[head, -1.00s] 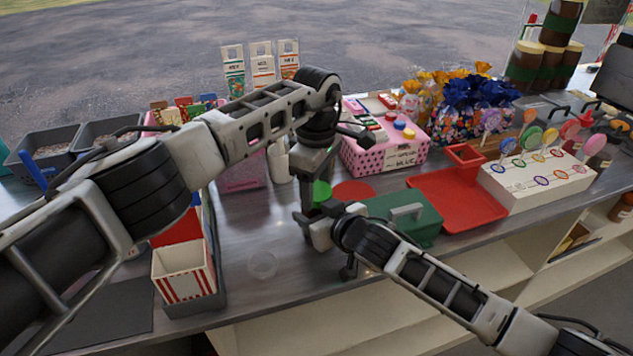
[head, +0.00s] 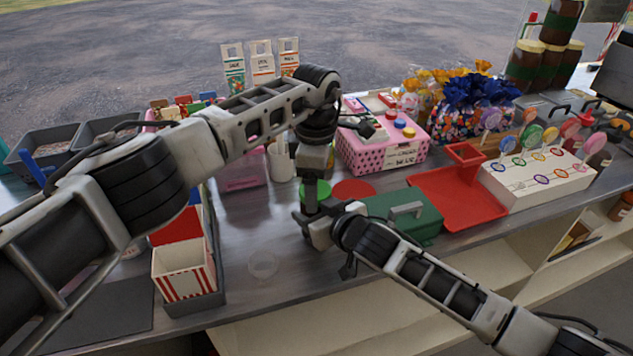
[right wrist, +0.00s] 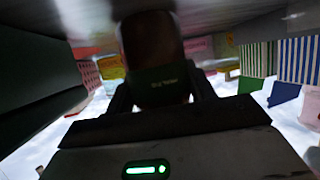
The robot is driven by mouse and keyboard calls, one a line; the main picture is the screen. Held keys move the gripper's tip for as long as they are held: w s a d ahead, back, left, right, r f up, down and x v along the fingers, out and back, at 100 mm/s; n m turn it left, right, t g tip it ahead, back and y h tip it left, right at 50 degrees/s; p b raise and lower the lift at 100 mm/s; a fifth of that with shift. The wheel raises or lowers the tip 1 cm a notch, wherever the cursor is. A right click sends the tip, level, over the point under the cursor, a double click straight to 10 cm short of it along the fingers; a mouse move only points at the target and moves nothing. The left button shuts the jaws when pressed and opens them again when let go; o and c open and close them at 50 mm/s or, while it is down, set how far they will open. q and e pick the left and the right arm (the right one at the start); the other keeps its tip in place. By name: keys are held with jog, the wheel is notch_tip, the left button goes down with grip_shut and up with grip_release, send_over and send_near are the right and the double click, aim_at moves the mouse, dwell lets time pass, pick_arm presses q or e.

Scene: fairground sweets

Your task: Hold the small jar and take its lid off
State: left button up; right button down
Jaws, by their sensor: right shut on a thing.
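The small jar (right wrist: 155,65) is dark brown with a dark green label, seen close up in the right wrist view. My right gripper (right wrist: 160,98) is shut on it, a finger on each side. In the head view my right gripper (head: 310,226) is low over the counter, and the jar is mostly hidden by the grippers. My left gripper (head: 311,203) points down from above at the same spot, right over the jar. Its fingertips are hidden, so I cannot tell whether it is open or grips the lid. The lid cannot be made out.
A green disc (head: 322,188) and a red disc (head: 353,191) lie just behind the grippers. A green box (head: 418,220) and a red tray (head: 470,205) stand to the right. A striped popcorn box (head: 184,273) is at left. The counter's front edge is close.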

pick_arm(q)
jog(key=shift+r, duration=2.2)
pick_arm(e)
jog(key=shift+d, duration=0.1)
jog(key=shift+c, duration=2.2)
grip_release()
